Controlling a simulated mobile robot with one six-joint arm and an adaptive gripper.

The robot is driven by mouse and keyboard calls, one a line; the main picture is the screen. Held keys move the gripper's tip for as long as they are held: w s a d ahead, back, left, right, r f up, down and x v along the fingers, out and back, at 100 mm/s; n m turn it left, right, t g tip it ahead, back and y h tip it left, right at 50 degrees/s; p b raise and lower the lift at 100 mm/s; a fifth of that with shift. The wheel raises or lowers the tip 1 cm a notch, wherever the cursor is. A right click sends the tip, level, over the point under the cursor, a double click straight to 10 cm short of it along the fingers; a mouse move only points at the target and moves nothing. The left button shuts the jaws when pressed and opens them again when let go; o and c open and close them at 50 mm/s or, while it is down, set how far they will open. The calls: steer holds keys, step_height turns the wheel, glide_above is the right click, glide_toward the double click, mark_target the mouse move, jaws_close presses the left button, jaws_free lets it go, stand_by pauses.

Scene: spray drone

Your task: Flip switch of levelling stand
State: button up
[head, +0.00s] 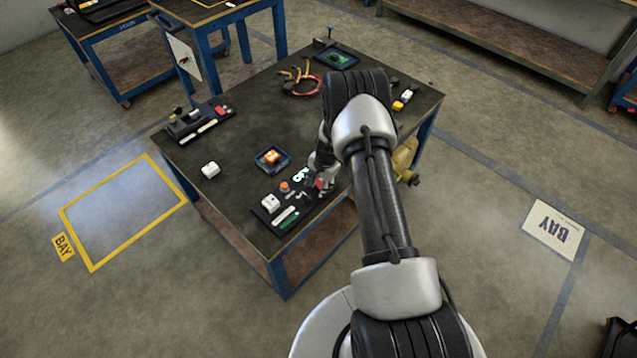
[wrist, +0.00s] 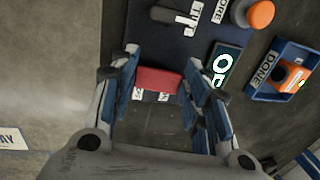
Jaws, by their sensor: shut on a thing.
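A dark panel (head: 266,216) lies at the near edge of the workbench, with several controls on it; it also shows in the wrist view (wrist: 160,45). A red switch part (wrist: 158,80) sits at one end of the panel, with small white labels beside it; it shows as a small red spot in the head view (head: 319,184). My gripper (wrist: 160,85) has its blue-padded fingers on either side of the red part and is shut on it. In the head view my gripper (head: 324,172) is partly hidden by my arm. The switch's exact position cannot be told.
A blue tray (wrist: 258,92) marked DONE holds an orange item (wrist: 292,76).

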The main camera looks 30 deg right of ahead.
steer(key=c, duration=0.3)
steer(key=shift+c, duration=0.2)
steer(key=shift+a, duration=0.15)
steer(key=shift+w+r+g+p, duration=0.15)
steer(key=shift+g+p, duration=0.15)
steer(key=shift+p, duration=0.15)
steer(key=shift+g, duration=0.3)
steer(key=shift+w+a+f+g+h+b, duration=0.1)
steer(key=shift+w+f+g+h+b, duration=0.4)
steer(key=shift+b, duration=0.75)
steer(key=shift+s+g+b, duration=0.15)
steer(key=shift+g+b, duration=0.55)
steer(key=shift+b, duration=0.45)
steer(key=shift+r+g+h+b, duration=0.25)
steer(key=shift+g+h+b, duration=0.05)
steer(key=shift+b, duration=0.2)
